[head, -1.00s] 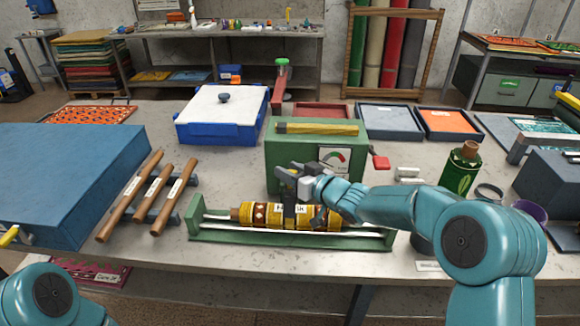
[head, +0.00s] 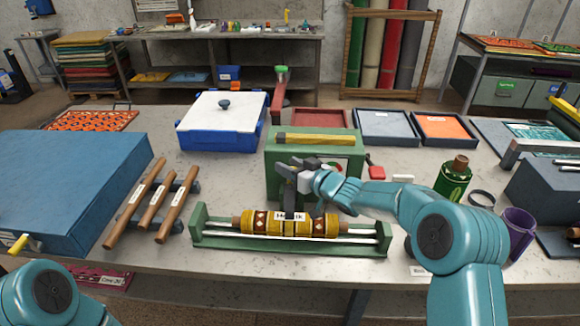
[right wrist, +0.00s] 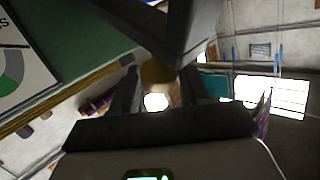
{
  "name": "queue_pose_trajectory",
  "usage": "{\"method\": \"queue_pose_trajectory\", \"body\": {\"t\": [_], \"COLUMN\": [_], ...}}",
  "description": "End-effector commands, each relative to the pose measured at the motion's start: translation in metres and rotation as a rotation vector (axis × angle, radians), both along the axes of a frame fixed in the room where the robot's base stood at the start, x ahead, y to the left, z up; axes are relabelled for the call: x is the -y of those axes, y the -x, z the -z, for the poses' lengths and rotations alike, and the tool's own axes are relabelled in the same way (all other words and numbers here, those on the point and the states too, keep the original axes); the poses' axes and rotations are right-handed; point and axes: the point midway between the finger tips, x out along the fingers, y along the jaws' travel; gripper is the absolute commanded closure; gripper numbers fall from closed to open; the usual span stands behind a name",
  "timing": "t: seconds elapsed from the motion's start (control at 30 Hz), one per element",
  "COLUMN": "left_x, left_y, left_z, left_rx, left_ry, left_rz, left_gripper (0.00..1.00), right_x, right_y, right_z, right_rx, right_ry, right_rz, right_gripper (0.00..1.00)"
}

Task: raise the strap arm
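A patterned yellow and brown roll (head: 262,222) lies in a long green frame (head: 215,240) at the front of the table. A dark upright strap piece (head: 289,203) crosses its middle, partly hidden by my gripper; I take it for the strap arm. My right gripper (head: 288,172) is directly above the roll, at the top of this piece. In the right wrist view its dark fingers (right wrist: 158,88) stand apart with a brown round end (right wrist: 157,72) between them. Whether they grip it cannot be told. A dark bar (right wrist: 180,35) crosses above. My left gripper is out of view.
A green box with a gauge (head: 290,160) stands just behind the gripper. Wooden rollers (head: 155,205) and a blue block (head: 65,185) are at left. A green bottle (head: 453,180) and a purple cup (head: 515,228) stand at right, near my right arm.

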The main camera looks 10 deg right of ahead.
Motion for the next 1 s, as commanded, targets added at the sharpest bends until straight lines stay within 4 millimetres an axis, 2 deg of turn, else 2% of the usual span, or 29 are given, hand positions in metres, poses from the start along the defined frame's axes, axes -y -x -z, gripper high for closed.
{"method": "queue_pose_trajectory", "body": {"t": [0.5,0.63,0.77,1.0], "left_x": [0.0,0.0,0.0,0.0], "left_y": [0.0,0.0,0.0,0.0], "left_z": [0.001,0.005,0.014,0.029], "left_rx": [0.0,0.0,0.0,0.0], "left_ry": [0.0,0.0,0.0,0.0], "left_rz": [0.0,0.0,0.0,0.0], "left_gripper": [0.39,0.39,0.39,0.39], "right_x": [0.001,0.007,0.021,0.055], "right_y": [0.001,0.008,0.029,0.084], "right_z": [0.002,0.0,-0.003,-0.014], "right_rx": [-0.004,-0.003,-0.003,-0.002], "right_ry": [-0.001,0.0,-0.002,0.0], "right_rz": [0.001,0.002,0.005,0.006], "right_gripper": [0.41,0.41,0.41,0.41]}}
